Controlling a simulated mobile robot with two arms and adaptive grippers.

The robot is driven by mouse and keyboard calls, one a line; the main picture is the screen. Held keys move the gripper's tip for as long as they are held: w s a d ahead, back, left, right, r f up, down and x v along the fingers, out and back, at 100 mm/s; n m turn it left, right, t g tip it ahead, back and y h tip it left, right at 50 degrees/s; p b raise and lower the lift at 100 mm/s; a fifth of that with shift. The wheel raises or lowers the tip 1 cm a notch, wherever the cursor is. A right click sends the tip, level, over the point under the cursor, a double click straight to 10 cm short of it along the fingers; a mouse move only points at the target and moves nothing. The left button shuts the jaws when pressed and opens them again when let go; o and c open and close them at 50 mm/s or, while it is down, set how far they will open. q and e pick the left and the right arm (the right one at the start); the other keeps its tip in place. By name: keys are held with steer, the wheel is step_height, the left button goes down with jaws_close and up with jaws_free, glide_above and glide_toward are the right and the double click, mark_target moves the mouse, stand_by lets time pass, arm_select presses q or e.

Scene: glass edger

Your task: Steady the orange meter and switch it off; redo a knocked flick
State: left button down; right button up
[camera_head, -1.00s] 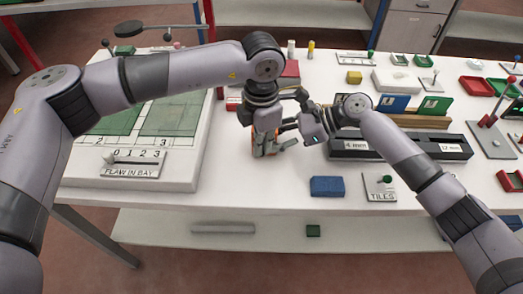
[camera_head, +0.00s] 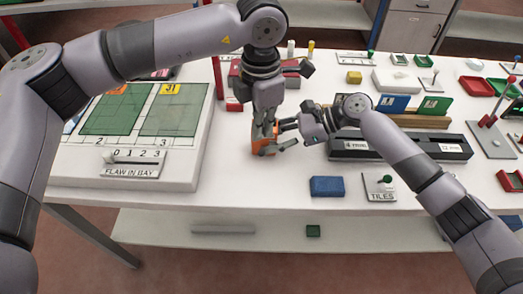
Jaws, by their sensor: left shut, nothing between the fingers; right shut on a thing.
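The orange meter (camera_head: 263,146) stands on the white table near the middle, partly hidden by my grippers. My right gripper (camera_head: 284,136) reaches in from the right and is shut on the meter at its right side. My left gripper (camera_head: 263,133) points down just above and in front of the meter's upper part. It is shut with nothing between its fingers. Its fingers cover the meter's top, so the switch and its position cannot be made out. I cannot tell whether the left fingertips touch the meter.
A blue block (camera_head: 327,186) and the TILES plate (camera_head: 379,188) lie to the front right. A black slotted holder (camera_head: 400,147) is to the right. The pale board with green panels (camera_head: 185,158) and the FLAW IN BAY slider (camera_head: 136,163) are left. White table is clear in front of the meter.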

mark_target(262, 150)
stand_by(0.3)
arm_select(q)
steer(key=m, duration=0.5)
steer(key=shift+w+f, duration=0.25)
steer(key=shift+w, duration=0.05)
steer(key=m, duration=0.4)
steer(key=w+m, duration=0.1)
steer(key=m, duration=0.1)
steer(key=shift+f+m, duration=0.35)
steer(key=shift+m, duration=0.05)
steer(key=shift+f, duration=2.4)
